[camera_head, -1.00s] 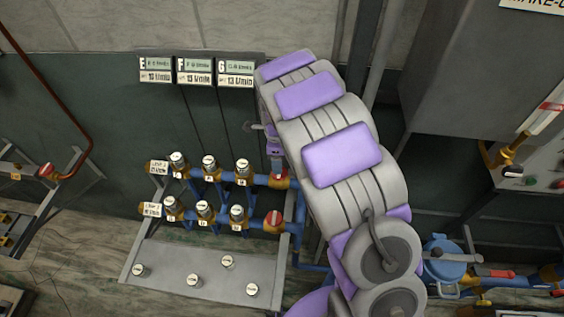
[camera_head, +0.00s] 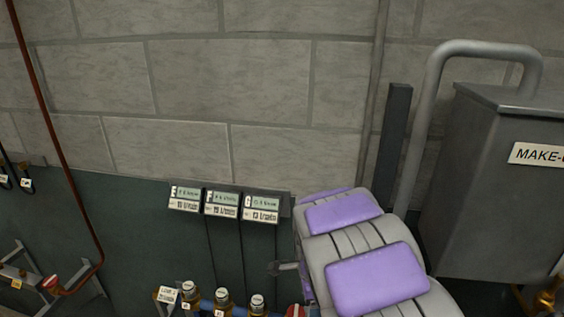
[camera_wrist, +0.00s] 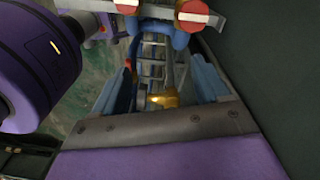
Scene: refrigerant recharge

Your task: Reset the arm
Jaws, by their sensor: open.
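My arm (camera_head: 375,275) fills the lower right of the head view, grey with purple pads, reaching toward the wall. My gripper (camera_wrist: 160,85) shows in the wrist view as two blue fingers standing apart, left and right, with nothing held between them. Beyond the fingers are pipework with a yellow brass fitting (camera_wrist: 165,100) and red round valve caps (camera_wrist: 192,10) at the top. I cannot tell how far the fingers are from these. In the head view the gripper itself is hidden behind the arm.
Three labelled displays (camera_head: 222,204) hang on the green wall panel. A grey make-up tank (camera_head: 485,180) stands at right beside a grey pipe. A dark red pipe (camera_head: 62,160) runs down the left. The upper block wall is bare.

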